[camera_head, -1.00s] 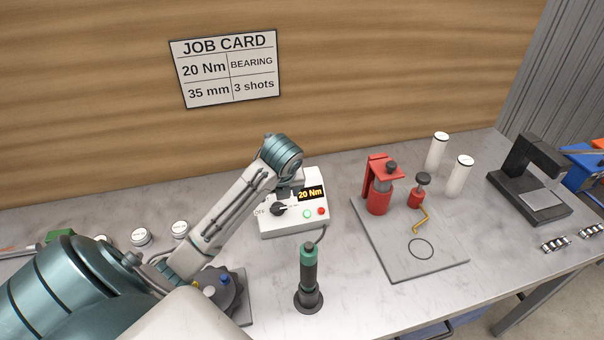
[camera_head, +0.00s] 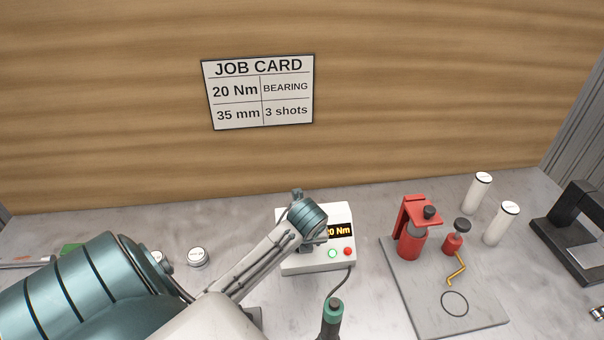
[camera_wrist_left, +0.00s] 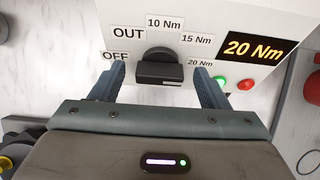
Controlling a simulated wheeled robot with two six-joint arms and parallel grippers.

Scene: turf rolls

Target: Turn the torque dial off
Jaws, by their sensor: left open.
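The white torque controller box (camera_head: 341,217) stands on the bench below the job card, partly hidden by my left arm in the head view. In the left wrist view its black dial (camera_wrist_left: 159,67) is ringed by the labels OFF, OUT, 10 Nm, 15 Nm and 20 Nm. The display (camera_wrist_left: 251,48) reads 20 Nm. My left gripper (camera_wrist_left: 160,84) is open, with one finger on each side of the dial knob and a gap to it on both sides. In the head view the dial and the fingertips are hidden behind my wrist. My right gripper is out of view.
A green and black screwdriver tool (camera_head: 331,318) stands in front of the box, its cable running up to it. A grey plate (camera_head: 430,305) with red fixtures lies to the right. Green (camera_wrist_left: 219,82) and red (camera_wrist_left: 245,84) buttons sit close to the right finger.

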